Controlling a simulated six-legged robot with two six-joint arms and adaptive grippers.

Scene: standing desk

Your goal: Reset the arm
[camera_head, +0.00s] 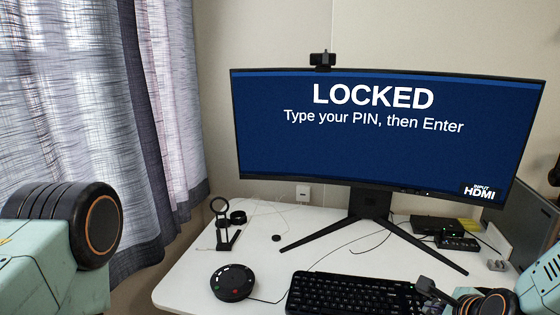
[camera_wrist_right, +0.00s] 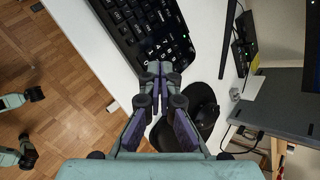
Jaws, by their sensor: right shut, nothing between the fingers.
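My right gripper (camera_head: 428,287) comes in at the lower right of the head view, by the right end of the black keyboard (camera_head: 340,293). In the right wrist view my right gripper (camera_wrist_right: 160,70) has its fingertips together with nothing between them. The fingertips overlap the edge of the keyboard (camera_wrist_right: 158,32) in that view; I cannot tell whether they touch it. Of my left arm only a green link with a black joint shows at the left of the head view. My left gripper is out of view.
A monitor (camera_head: 380,135) reading "LOCKED" stands on the white desk (camera_head: 190,270). A round black speakerphone (camera_head: 232,282) and a small black stand (camera_head: 225,228) are left of the keyboard. Black boxes (camera_head: 440,228) lie at right. A dark mouse (camera_wrist_right: 203,105) is beside my right gripper.

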